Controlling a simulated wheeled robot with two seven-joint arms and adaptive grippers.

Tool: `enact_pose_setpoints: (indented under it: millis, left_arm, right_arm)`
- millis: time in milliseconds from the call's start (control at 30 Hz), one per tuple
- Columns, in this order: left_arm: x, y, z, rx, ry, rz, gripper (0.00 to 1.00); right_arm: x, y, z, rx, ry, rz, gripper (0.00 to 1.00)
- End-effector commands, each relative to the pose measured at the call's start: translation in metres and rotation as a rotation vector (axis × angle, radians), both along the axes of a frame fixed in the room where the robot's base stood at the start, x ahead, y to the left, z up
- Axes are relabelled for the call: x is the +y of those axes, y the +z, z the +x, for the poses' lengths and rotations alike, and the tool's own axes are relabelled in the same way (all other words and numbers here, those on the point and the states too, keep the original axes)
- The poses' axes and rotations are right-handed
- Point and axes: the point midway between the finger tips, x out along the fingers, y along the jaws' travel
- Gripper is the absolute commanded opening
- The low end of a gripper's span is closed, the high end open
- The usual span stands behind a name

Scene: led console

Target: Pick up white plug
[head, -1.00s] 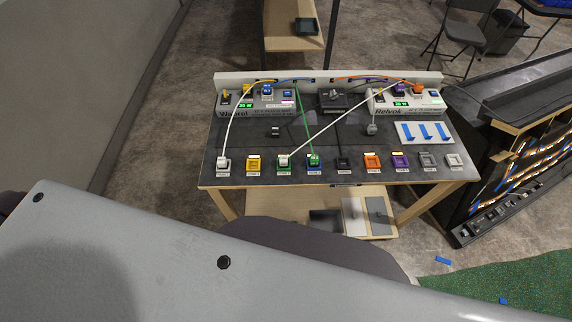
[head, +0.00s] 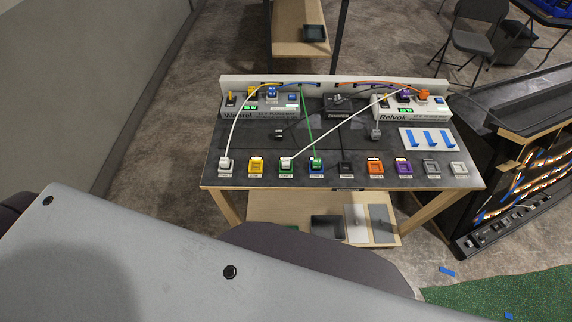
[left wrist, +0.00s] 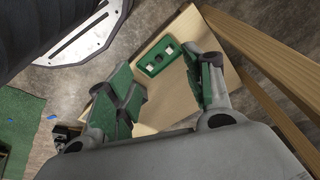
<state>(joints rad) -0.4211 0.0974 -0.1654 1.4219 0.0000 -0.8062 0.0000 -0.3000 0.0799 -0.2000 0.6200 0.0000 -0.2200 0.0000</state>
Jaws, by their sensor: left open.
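A white plug (head: 226,163) sits in the leftmost socket on the front row of the console table, with a white cable rising to the left box. A second white plug (head: 287,162) sits on the green socket, its white cable running diagonally to the right box. A green plug (head: 316,162) with a green cable sits on the blue socket. My left gripper (left wrist: 168,95) is open and empty in the left wrist view, above a wooden shelf with a green piece on it. Neither gripper shows in the head view.
The console table (head: 330,180) holds a left box (head: 260,108), a right box (head: 410,110) and several coloured sockets along its front. A lower shelf (head: 265,208) holds flat panels. A dark slanted cabinet (head: 500,165) stands close on the right.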

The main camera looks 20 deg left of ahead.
Motion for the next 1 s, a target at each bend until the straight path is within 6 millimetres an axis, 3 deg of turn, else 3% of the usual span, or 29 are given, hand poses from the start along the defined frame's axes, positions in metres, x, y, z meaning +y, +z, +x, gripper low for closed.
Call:
enact_pose_setpoints:
  millis: [400,1000]
  left_arm:
    - [-0.006,0.092,0.046,-0.041,0.007,-0.004,0.52]
    - [-0.011,0.239,0.071,-0.092,0.005,-0.014,0.52]
  right_arm:
    - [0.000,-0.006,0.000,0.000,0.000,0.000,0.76]
    - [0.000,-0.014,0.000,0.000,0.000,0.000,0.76]
